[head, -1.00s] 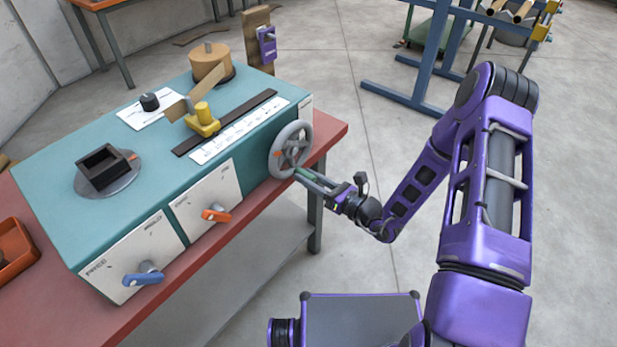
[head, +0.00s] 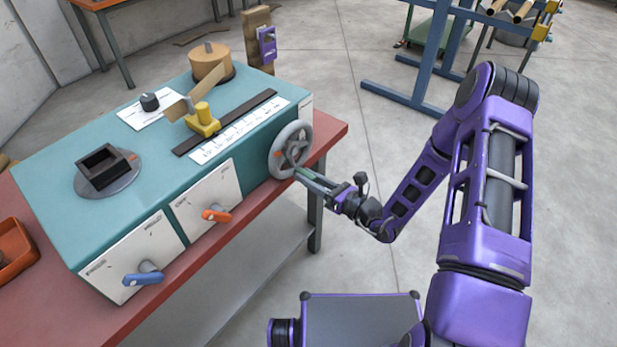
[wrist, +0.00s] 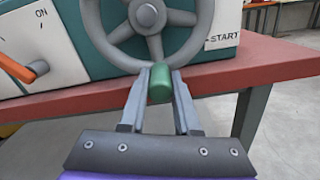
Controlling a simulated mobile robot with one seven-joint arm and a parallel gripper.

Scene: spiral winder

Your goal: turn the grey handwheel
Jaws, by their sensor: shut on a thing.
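The grey handwheel (head: 291,149) is on the right end of the teal machine's front. It also shows at the top of the wrist view (wrist: 177,46), with spokes and a hub. A green handle (wrist: 160,84) sits at the wheel's lower rim. My gripper (head: 299,172) reaches in from the right, at the wheel's lower edge. In the wrist view my gripper's fingers (wrist: 161,90) are shut on the green handle, one on each side. A small red mark shows on the wheel's rim in the head view.
The teal machine (head: 95,222) stands on a red bench (head: 190,270). An orange lever (head: 216,215) and a blue lever (head: 143,275) stick out of its front, left of the wheel. A blue steel frame (head: 410,95) stands behind my arm. Open floor lies right of the bench.

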